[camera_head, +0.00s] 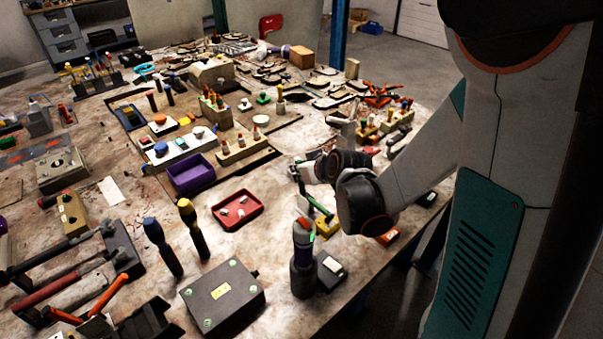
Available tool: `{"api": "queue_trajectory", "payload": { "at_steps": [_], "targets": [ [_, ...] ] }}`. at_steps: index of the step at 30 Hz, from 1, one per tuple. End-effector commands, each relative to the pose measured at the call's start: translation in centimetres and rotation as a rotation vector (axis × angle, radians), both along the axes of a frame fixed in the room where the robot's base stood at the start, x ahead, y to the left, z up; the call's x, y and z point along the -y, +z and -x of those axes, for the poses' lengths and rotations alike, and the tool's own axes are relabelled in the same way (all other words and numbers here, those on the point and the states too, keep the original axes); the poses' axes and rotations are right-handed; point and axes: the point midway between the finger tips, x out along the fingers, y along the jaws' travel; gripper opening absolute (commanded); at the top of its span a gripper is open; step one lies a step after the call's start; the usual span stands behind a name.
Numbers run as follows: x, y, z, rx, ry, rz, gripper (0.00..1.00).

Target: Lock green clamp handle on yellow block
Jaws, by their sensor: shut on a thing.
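The green clamp handle (314,201) shows as a thin slanted bar near the right front edge of the workbench. The yellow block (327,226) sits just below its lower right end. My gripper (299,176) is at the upper left end of the green handle and is shut on it. My dark wrist covers the area right of the handle. The fingertips are small in this view, and the clamp's contact with the yellow block is too small to make out.
A red tray (238,209) and a purple bin (191,174) lie to the left. The bench is crowded; bare surface shows around the red tray.

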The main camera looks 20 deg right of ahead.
Motion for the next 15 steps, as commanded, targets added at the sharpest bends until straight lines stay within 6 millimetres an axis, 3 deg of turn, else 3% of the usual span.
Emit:
{"api": "queue_trajectory", "payload": {
  "at_steps": [10,11,12,13,15],
  "targets": [
    [0.00,-0.05,0.05,0.000,0.001,-0.001,0.00],
    [0.00,-0.05,0.05,0.000,0.001,-0.001,0.18],
    [0.00,-0.05,0.05,0.000,0.001,-0.001,0.27],
    [0.00,-0.05,0.05,0.000,0.001,-0.001,0.34],
    [0.00,-0.05,0.04,0.001,0.001,-0.001,0.36]
  ]
}}
